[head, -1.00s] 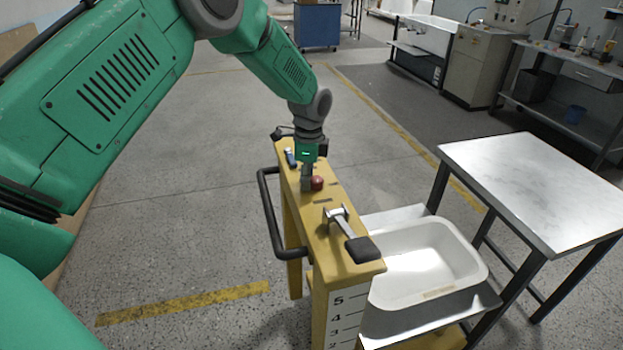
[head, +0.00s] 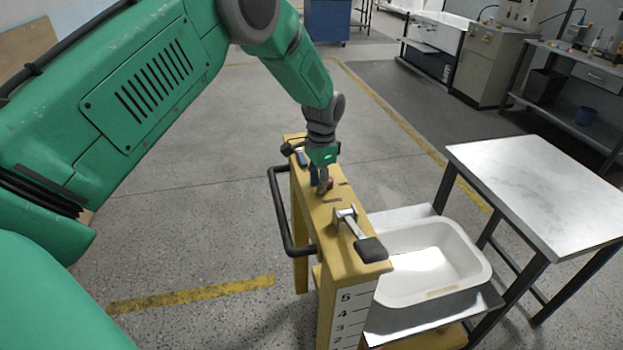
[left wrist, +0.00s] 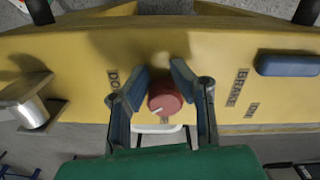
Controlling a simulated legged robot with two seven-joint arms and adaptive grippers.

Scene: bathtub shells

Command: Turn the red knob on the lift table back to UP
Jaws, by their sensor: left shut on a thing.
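The red knob (head: 330,183) sits on top of the yellow lift table (head: 335,215), partly hidden by my left gripper (head: 322,186) in the head view. In the left wrist view the knob (left wrist: 165,97) is round, with a white pointer mark toward its lower left. My left gripper (left wrist: 160,95) has its two blue-grey fingers on either side of the knob and is shut on it. A partly covered label starting "DO" (left wrist: 113,78) lies left of the knob. Another label below it is mostly hidden. My right gripper is out of view.
A lever with a black pad (head: 370,249) stands at the table's near end. A blue handle (left wrist: 288,65) lies by the "BRAKE" label (left wrist: 237,87). A black handrail (head: 278,215) runs along the left side. A white tub (head: 440,255) and a metal-topped table (head: 540,185) stand right.

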